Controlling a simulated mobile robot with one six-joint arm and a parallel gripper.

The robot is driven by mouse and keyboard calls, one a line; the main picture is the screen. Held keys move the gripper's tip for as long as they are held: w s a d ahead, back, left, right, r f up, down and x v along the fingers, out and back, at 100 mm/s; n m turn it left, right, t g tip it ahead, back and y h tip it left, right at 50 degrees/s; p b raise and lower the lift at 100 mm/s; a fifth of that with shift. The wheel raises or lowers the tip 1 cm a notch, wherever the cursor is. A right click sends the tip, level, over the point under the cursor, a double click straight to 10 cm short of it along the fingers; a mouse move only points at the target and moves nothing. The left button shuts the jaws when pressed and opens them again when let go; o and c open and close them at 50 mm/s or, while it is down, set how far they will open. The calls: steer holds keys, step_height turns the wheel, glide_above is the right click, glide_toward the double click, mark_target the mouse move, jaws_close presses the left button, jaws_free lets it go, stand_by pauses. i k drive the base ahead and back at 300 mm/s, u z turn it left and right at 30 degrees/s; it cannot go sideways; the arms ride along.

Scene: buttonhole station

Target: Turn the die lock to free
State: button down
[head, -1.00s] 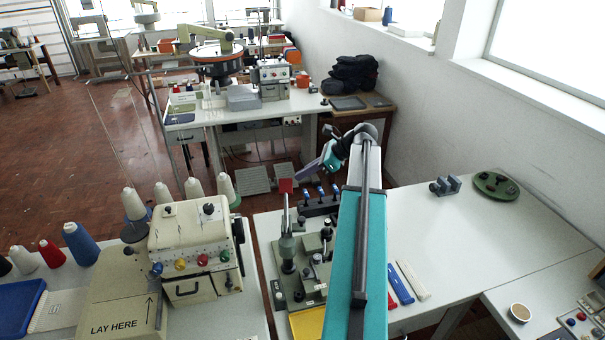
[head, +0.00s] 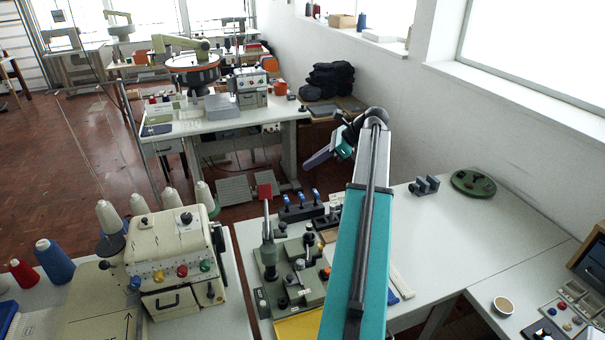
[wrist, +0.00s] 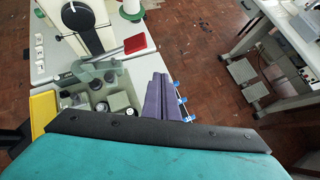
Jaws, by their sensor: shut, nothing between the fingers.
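A grey-green hand press on a green base plate (head: 308,297) stands on the near bench. It has an upright lever with a red tip (head: 264,190) and several black and light knobs. The press also shows in the wrist view (wrist: 98,80), with its red-tipped lever (wrist: 139,42) lying across the picture. I cannot tell which part is the die lock. In the wrist view the fingers (wrist: 160,98) appear beside the press. My arm hides the press's right side.
A row of blue-topped tools (head: 287,198) stands behind the press. A yellow tray (head: 300,327) lies in front. A cream sewing machine (head: 175,255) with thread cones is left. A grey block (head: 424,186) and green disc (head: 473,183) lie on the right bench, otherwise mostly clear.

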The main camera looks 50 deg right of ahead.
mark_target(316, 256)
steer(key=k, duration=1.5)
